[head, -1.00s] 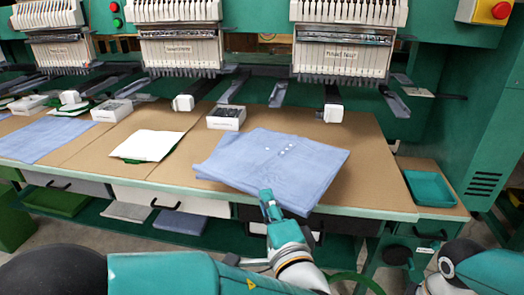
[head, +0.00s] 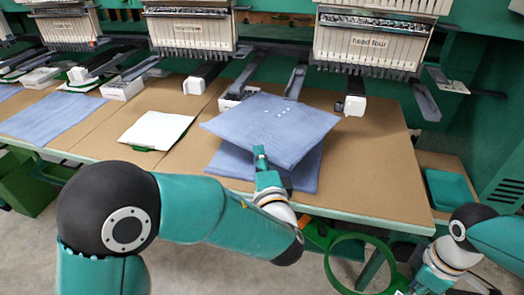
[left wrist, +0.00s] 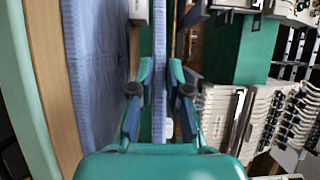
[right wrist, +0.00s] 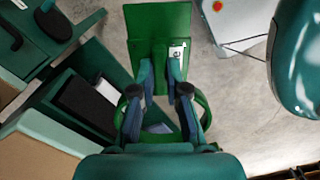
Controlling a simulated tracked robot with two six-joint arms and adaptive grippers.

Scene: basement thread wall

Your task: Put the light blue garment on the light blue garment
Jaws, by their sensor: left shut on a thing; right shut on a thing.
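My left gripper (head: 260,158) is shut on the front edge of a folded light blue garment (head: 270,122) with small white dots. It holds this garment raised and tilted above another folded light blue garment (head: 306,172), which lies on the tan table and is mostly hidden beneath it. In the left wrist view the held garment (left wrist: 159,50) is a thin strip between the fingers, and the lower garment (left wrist: 92,80) is left of it. My right gripper (right wrist: 168,68) is shut on a green hoop (right wrist: 160,25) with a white tag; the hoop's ring (head: 333,262) hangs before the table.
Embroidery heads (head: 370,42) and their arms overhang the table's back. A white cloth (head: 156,129) lies left of the garments, with another blue garment (head: 50,118) farther left. A teal tray (head: 450,189) is at right. The tan table (head: 385,170) is bare right of the garments.

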